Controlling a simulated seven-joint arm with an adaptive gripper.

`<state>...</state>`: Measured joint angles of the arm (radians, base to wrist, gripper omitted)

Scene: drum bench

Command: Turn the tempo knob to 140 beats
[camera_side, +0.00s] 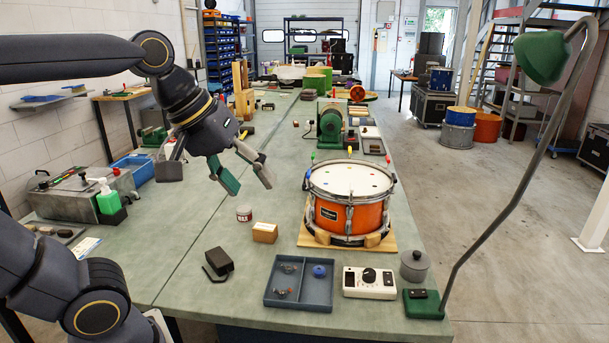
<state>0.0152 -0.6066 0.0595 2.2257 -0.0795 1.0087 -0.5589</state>
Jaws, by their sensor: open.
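A small white box (382,283) with a black knob (369,275) on its top stands at the front right of the bench. It looks like the tempo box; its markings and the knob's setting are too small to read. My gripper (246,188) is open and empty. It hangs above the bench, up and to the left of the white box, well apart from it. One fingertip (229,181) shows green.
A grey tray (298,304) with small parts sits left of the white box. A grey lidded pot (414,266) and the green lamp base (424,304) stand to its right. An orange drum (348,217) on a wooden board is behind it. Dark blocks (219,261) lie further left.

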